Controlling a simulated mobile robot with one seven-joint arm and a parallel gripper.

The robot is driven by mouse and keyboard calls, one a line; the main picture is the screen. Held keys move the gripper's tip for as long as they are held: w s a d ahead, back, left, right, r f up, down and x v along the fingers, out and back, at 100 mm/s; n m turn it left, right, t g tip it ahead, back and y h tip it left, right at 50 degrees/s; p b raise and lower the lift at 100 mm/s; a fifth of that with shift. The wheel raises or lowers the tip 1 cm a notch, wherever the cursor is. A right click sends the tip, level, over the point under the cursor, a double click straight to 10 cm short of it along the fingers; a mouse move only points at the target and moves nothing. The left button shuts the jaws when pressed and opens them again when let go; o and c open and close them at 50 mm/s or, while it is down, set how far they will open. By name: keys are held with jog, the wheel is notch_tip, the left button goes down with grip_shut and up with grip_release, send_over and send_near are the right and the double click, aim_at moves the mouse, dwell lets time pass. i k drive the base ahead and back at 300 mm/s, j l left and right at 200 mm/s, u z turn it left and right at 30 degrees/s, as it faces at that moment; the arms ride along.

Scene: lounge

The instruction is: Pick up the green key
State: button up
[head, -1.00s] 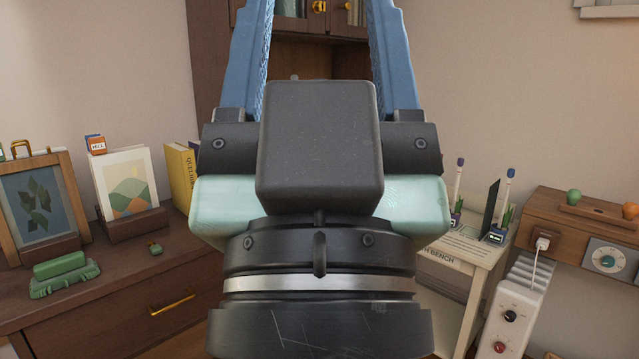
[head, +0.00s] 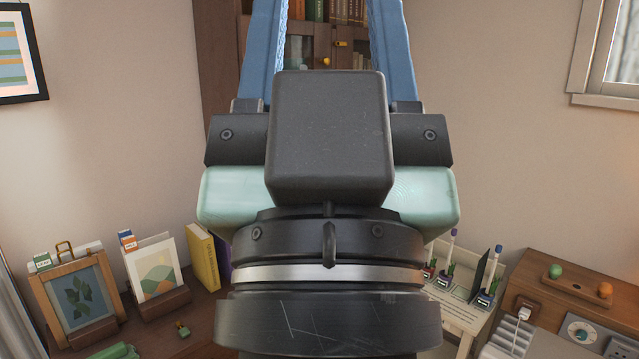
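My gripper (head: 328,30) fills the middle of the head view, seen from behind. Its two blue fingers stand wide apart, with a clear gap between them, and their tips are cut off by the top edge. A small green thing with a yellowish part (head: 183,329) lies on the brown dresser top (head: 205,305) at the lower left. It may be the green key, but it is too small to tell. My gripper is above and to the right of it in the picture, not touching it.
A framed leaf picture (head: 83,297), a landscape card (head: 155,272) and a yellow book (head: 203,258) stand on the dresser. A green object (head: 112,352) is cut off below. A pale bench (head: 455,312) and a wooden cabinet (head: 555,310) stand right. A bookcase (head: 215,60) is behind.

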aim_at(184, 333)
jog(key=i+u, duration=0.1)
jog(key=u, duration=0.25)
jog(key=i+u, duration=0.15)
jog(key=u, duration=0.2)
jog(key=i+u, duration=0.1)
jog(key=u, duration=0.25)
